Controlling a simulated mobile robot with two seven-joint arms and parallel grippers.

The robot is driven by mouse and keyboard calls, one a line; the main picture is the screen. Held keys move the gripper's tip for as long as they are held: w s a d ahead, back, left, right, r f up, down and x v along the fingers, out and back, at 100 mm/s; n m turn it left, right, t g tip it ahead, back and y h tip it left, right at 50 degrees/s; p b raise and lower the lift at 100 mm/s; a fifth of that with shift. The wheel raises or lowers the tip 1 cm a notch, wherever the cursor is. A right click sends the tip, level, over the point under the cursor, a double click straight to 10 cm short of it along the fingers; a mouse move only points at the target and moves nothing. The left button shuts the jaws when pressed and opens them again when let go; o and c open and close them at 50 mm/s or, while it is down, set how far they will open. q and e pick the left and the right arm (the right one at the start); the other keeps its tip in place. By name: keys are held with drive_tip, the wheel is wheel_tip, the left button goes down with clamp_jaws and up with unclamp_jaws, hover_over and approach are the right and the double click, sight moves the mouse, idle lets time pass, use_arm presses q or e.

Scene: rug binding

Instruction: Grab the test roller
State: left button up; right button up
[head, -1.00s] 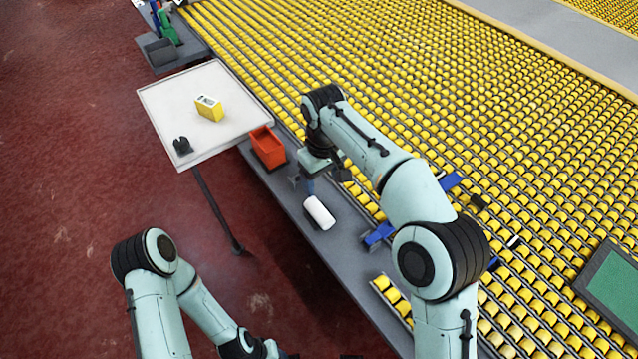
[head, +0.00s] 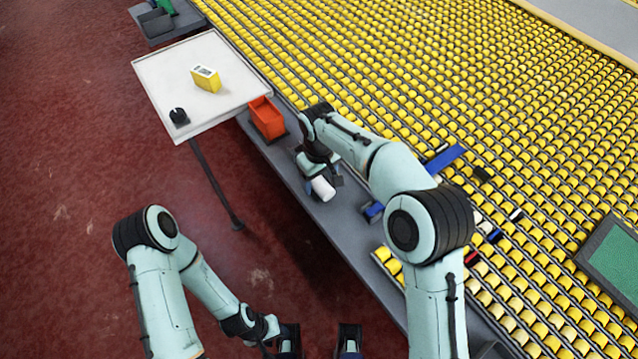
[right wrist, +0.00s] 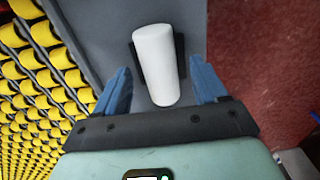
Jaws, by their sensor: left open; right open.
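The test roller (head: 323,188) is a white cylinder lying on the grey ledge beside the yellow roller bed. It also shows in the right wrist view (right wrist: 155,60), resting on a dark support. My right gripper (right wrist: 160,75) is open, its blue fingers on either side of the roller's near half with gaps visible on both sides. How far the fingertips are above the ledge I cannot tell. In the head view the right gripper partly hides the roller. My left gripper (head: 320,342) is open and empty at the bottom edge, over the floor.
An orange bin (head: 267,118) stands on the ledge behind the roller. A white table (head: 180,75) holds a yellow box (head: 206,79) and a small black object (head: 179,116). Blue items (head: 445,158) lie on the yellow roller bed (head: 420,80). Red floor at left is open.

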drive_tip(key=shift+f, duration=0.55)
drive_tip(key=c, duration=1.3)
drive_tip(key=shift+o, duration=0.5)
drive_tip(key=shift+r, duration=0.1)
